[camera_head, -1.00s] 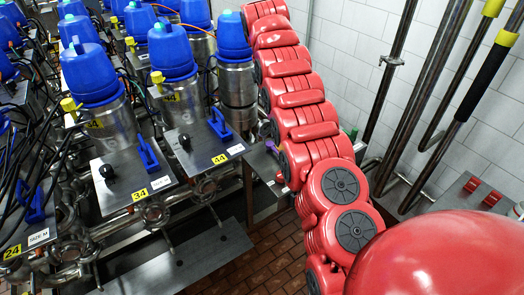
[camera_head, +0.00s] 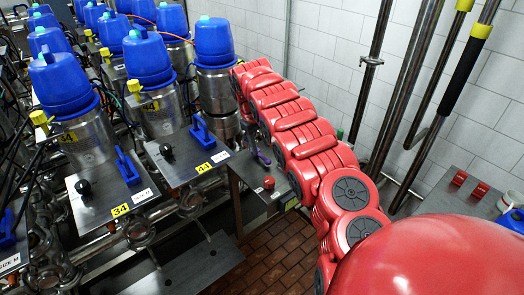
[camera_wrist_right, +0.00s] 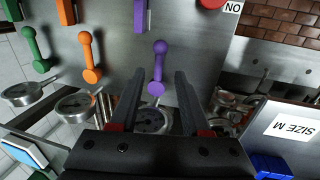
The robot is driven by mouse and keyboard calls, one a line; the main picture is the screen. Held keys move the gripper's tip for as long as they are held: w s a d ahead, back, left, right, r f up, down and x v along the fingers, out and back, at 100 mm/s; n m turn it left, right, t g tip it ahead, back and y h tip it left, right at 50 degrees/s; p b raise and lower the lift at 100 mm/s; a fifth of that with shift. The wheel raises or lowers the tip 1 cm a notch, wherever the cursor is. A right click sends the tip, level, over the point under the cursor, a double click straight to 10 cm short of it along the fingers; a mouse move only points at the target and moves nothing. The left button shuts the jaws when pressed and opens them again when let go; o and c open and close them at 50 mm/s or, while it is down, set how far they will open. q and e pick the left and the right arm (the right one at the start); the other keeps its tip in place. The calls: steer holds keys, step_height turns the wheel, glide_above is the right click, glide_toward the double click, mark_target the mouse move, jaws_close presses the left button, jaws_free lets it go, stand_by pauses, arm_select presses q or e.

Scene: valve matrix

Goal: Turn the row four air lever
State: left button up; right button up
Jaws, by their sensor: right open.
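A purple lever (camera_wrist_right: 158,66) stands out from a grey metal panel (camera_wrist_right: 205,50) in the right wrist view. My right gripper (camera_wrist_right: 159,73) is open, with one dark finger on each side of the lever's lower part. I cannot tell whether either finger touches it. An orange lever (camera_wrist_right: 88,58) and a green lever (camera_wrist_right: 35,50) are to the left on the panel. No label shows which lever is air. In the head view the purple lever (camera_head: 262,155) is small, beside my red arm, which largely hides the right gripper. My left gripper is not in view.
A red knob (camera_wrist_right: 211,3) is at the panel's top edge; it also shows in the head view (camera_head: 268,182). Blue-topped steel valves (camera_head: 148,60) and plates marked 34 (camera_head: 120,210) and 44 (camera_head: 205,168) stand at left. Pipes (camera_head: 390,105) run along the tiled wall at right.

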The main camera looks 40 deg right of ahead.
mark_target(264, 157)
steer(key=shift+d+f+p, duration=0.25)
steer(key=shift+f+p, duration=0.05)
steer(key=shift+f, duration=0.85)
steer(key=shift+d+f+p, duration=0.25)
steer(key=shift+f+p, duration=0.05)
steer(key=shift+f, duration=0.85)
jaws_close()
